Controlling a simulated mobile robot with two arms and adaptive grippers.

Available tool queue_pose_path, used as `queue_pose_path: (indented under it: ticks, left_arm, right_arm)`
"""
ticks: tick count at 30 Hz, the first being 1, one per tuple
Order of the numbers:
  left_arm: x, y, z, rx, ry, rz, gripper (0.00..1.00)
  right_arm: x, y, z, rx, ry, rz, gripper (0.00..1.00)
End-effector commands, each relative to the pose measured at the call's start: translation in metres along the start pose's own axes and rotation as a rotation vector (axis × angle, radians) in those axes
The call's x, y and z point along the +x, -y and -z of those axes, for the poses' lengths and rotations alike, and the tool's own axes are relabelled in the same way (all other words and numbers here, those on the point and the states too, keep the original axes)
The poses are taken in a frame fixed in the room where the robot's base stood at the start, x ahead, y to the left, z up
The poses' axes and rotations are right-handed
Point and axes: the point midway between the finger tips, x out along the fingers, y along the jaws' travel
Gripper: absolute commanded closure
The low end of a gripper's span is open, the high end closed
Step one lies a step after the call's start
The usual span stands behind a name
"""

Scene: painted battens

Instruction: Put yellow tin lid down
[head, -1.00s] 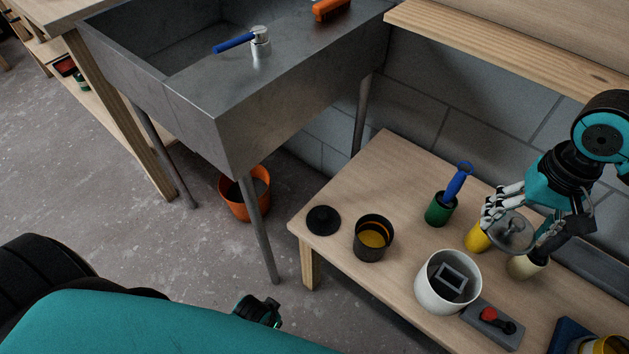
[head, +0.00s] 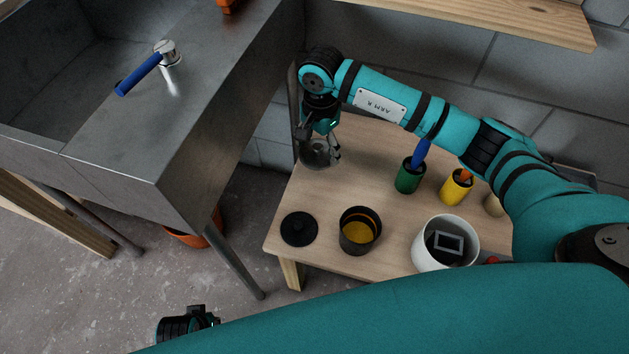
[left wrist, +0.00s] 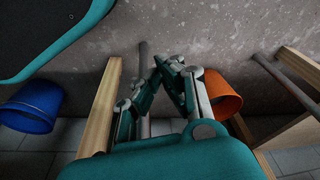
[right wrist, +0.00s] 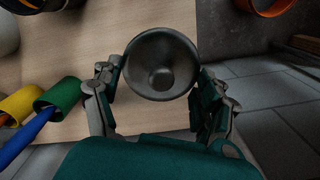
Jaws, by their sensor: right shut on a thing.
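My right gripper (head: 320,150) is shut on a round grey metal lid (right wrist: 160,68) with a knob at its centre, gripped by its rim. It also shows in the head view (head: 316,156), above the far left end of the low wooden table (head: 335,187). Whether it touches the wood I cannot tell. The yellow tin (head: 456,188) stands lidless on the table, with an orange handle in it. It shows at the left of the right wrist view (right wrist: 20,103). My left gripper (left wrist: 168,66) is shut and empty, off the table; its fingertips meet.
A green tin (head: 408,178) with a blue handle stands beside the yellow one. A black lid (head: 299,229), a dark tin (head: 360,240) and a white pot (head: 430,255) are nearer. The metal sink (head: 200,150) is at left. Bare wood lies between the held lid and the dark tin.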

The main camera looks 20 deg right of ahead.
Motion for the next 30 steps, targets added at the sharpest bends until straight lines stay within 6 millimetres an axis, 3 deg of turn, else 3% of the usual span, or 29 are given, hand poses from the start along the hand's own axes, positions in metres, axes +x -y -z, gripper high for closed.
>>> queue_pose_path:
  ticks: [4, 12, 17, 24, 30]
  left_arm:
    - [-0.008, 0.001, 0.005, -0.001, -0.006, 0.002, 1.00]
    - [-0.028, 0.002, 0.014, -0.003, -0.016, 0.004, 1.00]
    - [-0.033, 0.003, 0.016, -0.003, -0.019, 0.005, 1.00]
    - [-0.050, 0.004, 0.022, -0.005, -0.028, 0.006, 1.00]
    - [-0.052, 0.004, 0.022, -0.005, -0.027, 0.006, 1.00]
  right_arm:
    - [0.031, 0.000, -0.002, 0.117, 0.002, -0.014, 0.46]
    - [0.077, 0.000, -0.002, 0.122, 0.001, -0.012, 0.46]
    - [0.087, 0.000, -0.001, 0.122, -0.001, -0.012, 0.46]
    - [0.118, -0.001, -0.002, 0.121, 0.001, -0.012, 0.46]
    - [0.119, 0.000, -0.001, 0.119, -0.001, -0.010, 0.46]
